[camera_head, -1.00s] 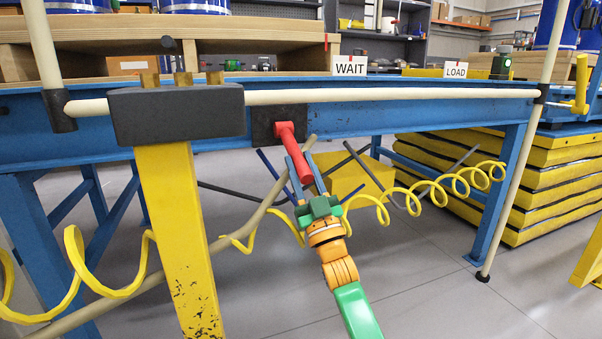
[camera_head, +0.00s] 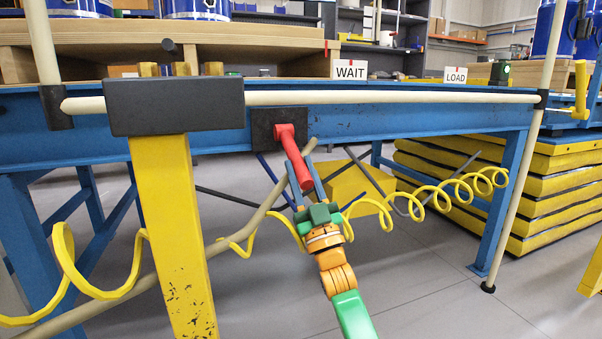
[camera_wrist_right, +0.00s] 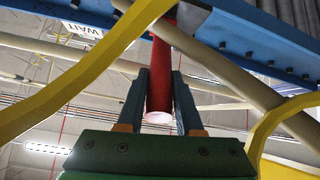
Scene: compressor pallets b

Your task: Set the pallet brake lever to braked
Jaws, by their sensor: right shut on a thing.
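The brake lever (camera_head: 292,157) is a red handle on a dark mounting plate (camera_head: 262,131) fixed to the blue beam. It hangs down, tilted toward the lower right. My right gripper (camera_head: 304,178) has its two blue-grey fingers on either side of the lever's lower end and is shut on it. In the right wrist view the red lever (camera_wrist_right: 160,75) runs between the two fingers (camera_wrist_right: 160,103), with its pale round end toward the camera. My left gripper is not in view.
A beige rail (camera_head: 400,97) runs along the blue beam (camera_head: 400,120). A yellow post (camera_head: 175,230) with a dark block stands at left. A yellow coiled hose (camera_head: 375,207) and a beige tube pass close behind my right gripper. WAIT (camera_head: 350,70) and LOAD (camera_head: 455,74) signs stand above.

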